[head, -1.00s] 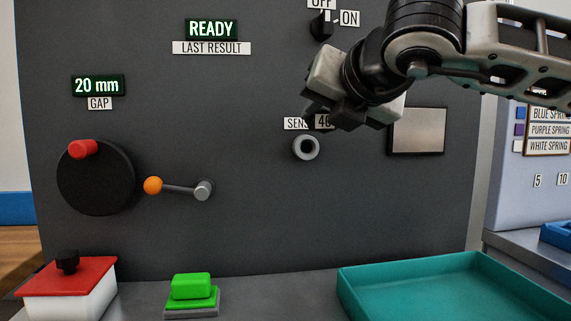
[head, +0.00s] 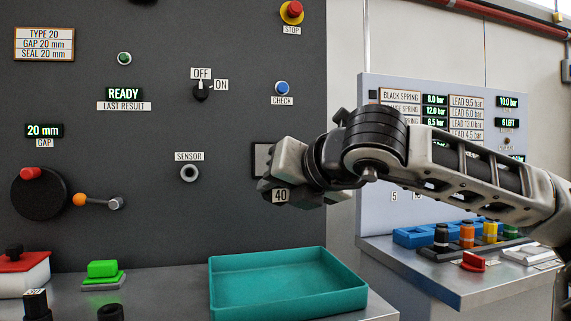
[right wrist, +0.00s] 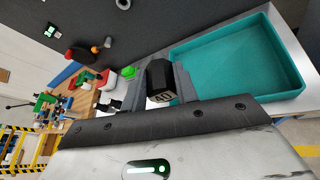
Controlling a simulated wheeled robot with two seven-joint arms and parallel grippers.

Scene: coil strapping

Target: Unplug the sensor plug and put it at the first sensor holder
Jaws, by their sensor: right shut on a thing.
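My right gripper (head: 268,184) is shut on the sensor plug, a dark block marked 40 (head: 280,196). It holds the plug in the air in front of the grey panel, to the right of the SENSOR socket (head: 189,173). The socket is a light ring with a dark hole, and nothing is in it. In the right wrist view the plug (right wrist: 160,82) sits between the fingers with its 40 label showing. A small dark labelled piece (head: 36,304) and a dark round piece (head: 110,312) stand at the lower left. I cannot tell whether either is a sensor holder. My left gripper is out of view.
A teal tray (head: 288,307) stands on the bench below my right gripper. A green button (head: 102,269) and a red-topped box (head: 22,262) are left of it. A second station (head: 470,262) with coloured parts stands at the right, behind my right arm.

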